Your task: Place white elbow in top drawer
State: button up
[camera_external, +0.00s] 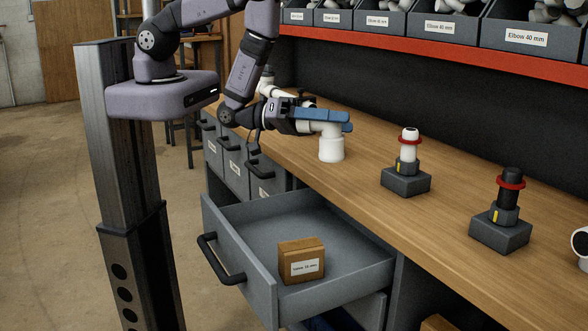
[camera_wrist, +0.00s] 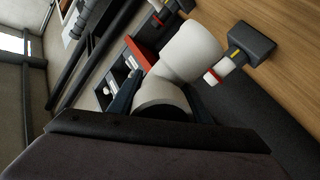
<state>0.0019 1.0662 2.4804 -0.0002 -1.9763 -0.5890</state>
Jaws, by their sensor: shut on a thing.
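The white elbow (camera_external: 332,147) is at the workbench's front edge, its wide end pointing down. I cannot tell whether it touches the bench or hangs just above it. My gripper (camera_external: 334,121), with blue fingers, is shut on its upper part. In the wrist view the white elbow (camera_wrist: 191,52) shows large between the dark fingers (camera_wrist: 165,100), its near end partly hidden by the gripper body.
Two grey stands with upright fittings, one white (camera_external: 408,150) and one black (camera_external: 508,198), stand on the bench to the right. Labelled grey bins (camera_external: 437,27) line the red-edged shelf above. Closed drawers (camera_external: 236,170) are left of the open one.

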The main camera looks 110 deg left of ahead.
aim_at(336, 143)
notch_tip(336, 143, down, 5)
jog(key=b, duration=0.5)
jog(key=shift+a, duration=0.1)
dwell(0.8)
jog(key=s+a+r+n+g+y+b, duration=0.2)
jog(key=a+n+y+b, duration=0.45)
jog(key=a, duration=1.35)
jog(key=s+a+r+n+g+y+b, duration=0.1)
jog(key=s+a+r+g+y, duration=0.2)
jog(key=a, duration=0.5)
jog(key=s+a+r+n+y+b, duration=0.1)
jog(key=s+a+r+n+y, duration=0.15)
jog(key=s+a, duration=0.35)
jog(key=s+a+r+g+y, duration=0.2)
jog(key=s+a+r, duration=0.15)
jog(key=a, duration=0.55)
jog(key=w+a+f+p, duration=0.1)
jog(key=w+f, duration=0.3)
jog(key=f, duration=0.9)
jog(key=shift+w+a+f+t+h, duration=0.15)
jog(key=shift+a+f+t+h, duration=0.15)
jog(key=shift+a+f, duration=0.15)
